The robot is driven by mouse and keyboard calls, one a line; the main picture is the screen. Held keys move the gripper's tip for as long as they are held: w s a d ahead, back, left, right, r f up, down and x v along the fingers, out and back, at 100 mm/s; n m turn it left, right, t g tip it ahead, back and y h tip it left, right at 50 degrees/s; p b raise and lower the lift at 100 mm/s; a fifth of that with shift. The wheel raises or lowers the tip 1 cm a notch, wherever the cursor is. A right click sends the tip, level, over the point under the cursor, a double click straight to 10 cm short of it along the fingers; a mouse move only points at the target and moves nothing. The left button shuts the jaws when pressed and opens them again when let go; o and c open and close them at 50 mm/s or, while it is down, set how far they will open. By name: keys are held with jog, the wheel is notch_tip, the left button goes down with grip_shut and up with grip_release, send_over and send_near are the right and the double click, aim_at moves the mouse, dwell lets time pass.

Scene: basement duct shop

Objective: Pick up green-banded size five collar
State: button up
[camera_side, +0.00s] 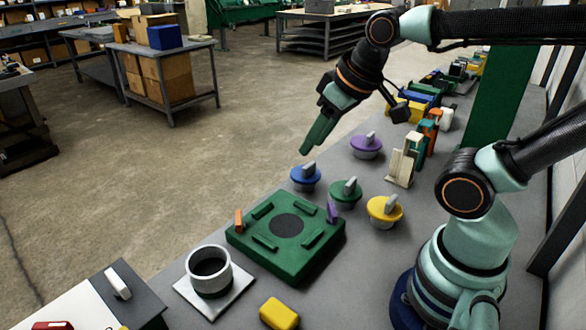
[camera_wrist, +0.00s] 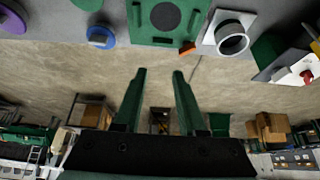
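A round green-banded piece with a grey upright grip (camera_side: 345,192) stands on the bench, between a blue one (camera_side: 305,178) and a yellow one (camera_side: 385,211). A purple one (camera_side: 366,146) stands farther back. Size marks cannot be read. In the wrist view the green piece (camera_wrist: 88,4) is cut off at the top edge, beside the blue one (camera_wrist: 101,38). My gripper (camera_side: 307,148) is in the air above and behind the blue piece, pointing down and left. In the wrist view my gripper (camera_wrist: 160,74) is open, with nothing between its fingers.
A green fixture block (camera_side: 287,257) with raised bars and a dark round centre sits in front of the pieces. A grey ring on a square plate (camera_side: 209,271) and a yellow block (camera_side: 279,313) lie near it. Upright cream and coloured parts (camera_side: 404,160) stand at the right.

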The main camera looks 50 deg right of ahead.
jog(key=w+a+f+n+g, duration=0.25)
jog(key=w+a+n, duration=0.4)
jog(key=a, duration=0.35)
jog(key=n+g, duration=0.3)
jog(key=n, duration=0.4)
send_over(215, 275)
jog(key=w, duration=0.1)
jog(key=f, duration=1.3)
jog(key=shift+a, duration=0.2)
jog(key=shift+s+d+f, duration=0.1)
jog(key=shift+s+f, duration=0.05)
jog(key=shift+f, duration=0.75)
jog(key=shift+s+d+f, duration=0.1)
jog(key=shift+s+f, duration=0.05)
jog(key=shift+f, duration=0.7)
jog(key=shift+s+f, duration=0.15)
jog(key=shift+f, duration=0.75)
grip_shut()
